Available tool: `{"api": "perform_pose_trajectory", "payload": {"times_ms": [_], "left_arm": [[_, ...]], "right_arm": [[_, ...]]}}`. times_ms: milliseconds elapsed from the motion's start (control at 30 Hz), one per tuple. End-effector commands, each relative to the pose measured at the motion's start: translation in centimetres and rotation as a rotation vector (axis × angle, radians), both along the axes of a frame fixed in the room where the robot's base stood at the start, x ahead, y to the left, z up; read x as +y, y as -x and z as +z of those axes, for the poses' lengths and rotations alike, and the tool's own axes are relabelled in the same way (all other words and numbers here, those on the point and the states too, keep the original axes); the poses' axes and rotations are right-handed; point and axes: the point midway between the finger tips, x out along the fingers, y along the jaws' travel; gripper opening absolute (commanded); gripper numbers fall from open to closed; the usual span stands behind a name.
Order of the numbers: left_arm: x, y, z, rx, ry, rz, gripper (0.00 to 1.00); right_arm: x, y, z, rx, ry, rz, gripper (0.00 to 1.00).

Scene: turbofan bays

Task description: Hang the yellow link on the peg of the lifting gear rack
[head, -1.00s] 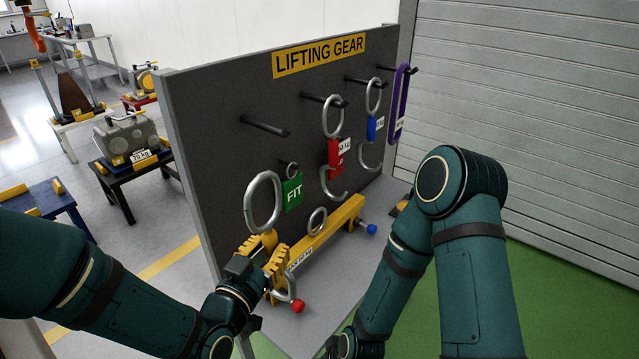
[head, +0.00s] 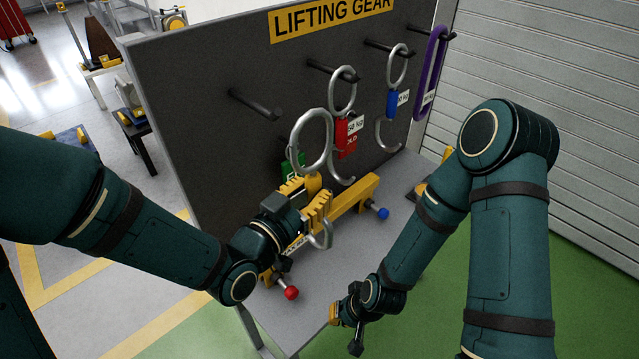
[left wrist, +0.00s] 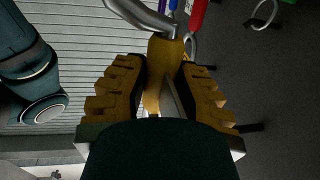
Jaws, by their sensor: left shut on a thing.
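The yellow link has a large silver ring (head: 329,150) on top, a yellow body and a silver hook (head: 326,236) below. My left gripper (head: 305,198) is shut on its body and holds it upright in front of the rack. In the left wrist view the yellow body (left wrist: 164,62) stands between the two toothed fingers. The lifting gear rack (head: 190,75) is a dark panel with several pegs. The leftmost peg (head: 256,104) is bare and lies left of and above the ring; the two are apart. My right gripper (head: 345,315) is low, and its fingers are unclear.
A red link (head: 343,133), a blue link (head: 392,104) and a purple loop (head: 430,75) hang on the other pegs. A green tag (head: 291,167) is partly behind the ring. A yellow beam (head: 352,197) with red and blue knobs lies on the grey shelf (head: 330,285).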

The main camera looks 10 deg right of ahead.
Motion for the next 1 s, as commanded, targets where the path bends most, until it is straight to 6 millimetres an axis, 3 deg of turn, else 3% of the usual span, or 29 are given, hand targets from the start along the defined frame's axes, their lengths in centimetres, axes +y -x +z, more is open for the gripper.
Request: {"api": "perform_pose_trajectory", "payload": {"times_ms": [1000], "left_arm": [[2.6,-3.7,-0.2,-0.004,0.002,0.001,0.00]], "right_arm": [[-0.1,-0.1,2.3,-0.004,-0.003,-0.002,0.00]]}}
